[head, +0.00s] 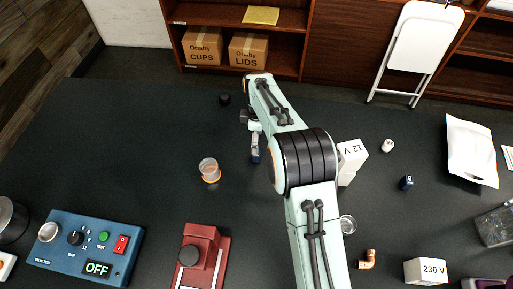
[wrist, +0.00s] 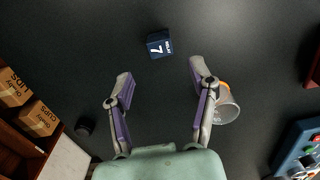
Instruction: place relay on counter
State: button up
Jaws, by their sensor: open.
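A small dark blue relay (wrist: 159,45) with a white 7 on its face sits on the dark counter (wrist: 235,35) in the wrist view. My gripper (wrist: 160,73) is open, its two fingers spread apart with nothing between them. The relay lies past the fingertips, near the line midway between them, and looks apart from both. In the head view my gripper (head: 254,142) points down at the counter, and the relay (head: 255,156) shows as a dark blue patch by the fingertips. The arm partly blocks this area.
A 12 V box (head: 352,155) and another small blue block (head: 406,183) are on the right. A blue tester (head: 85,245) and red device (head: 203,257) stand in front.

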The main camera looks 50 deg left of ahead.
notch_tip(320, 180, up, 5)
jog(key=shift+r, duration=0.1)
jog(key=w+d+r+m, duration=0.2)
jog(key=d+r+m, duration=0.2)
jog(key=d, duration=0.4)
jog(key=w+d+r+m, duration=0.2)
jog(key=d+r+m, duration=0.2)
jog(key=d, duration=0.5)
jog(key=w+d+r+m, duration=0.3)
jog(key=d+r+m, duration=0.15)
jog(key=d, duration=0.35)
jog(key=s+d+r+m, duration=0.2)
jog(key=s+d+m, duration=0.4)
jog(key=d, duration=0.6)
jog(key=s+d+f+m, duration=0.3)
jog(key=s+d+m, duration=0.3)
jog(key=s, duration=0.5)
jog(key=shift+d+f+m+y, duration=0.15)
jog(key=shift+d+m+y, duration=0.25)
jog(key=shift+m, duration=0.25)
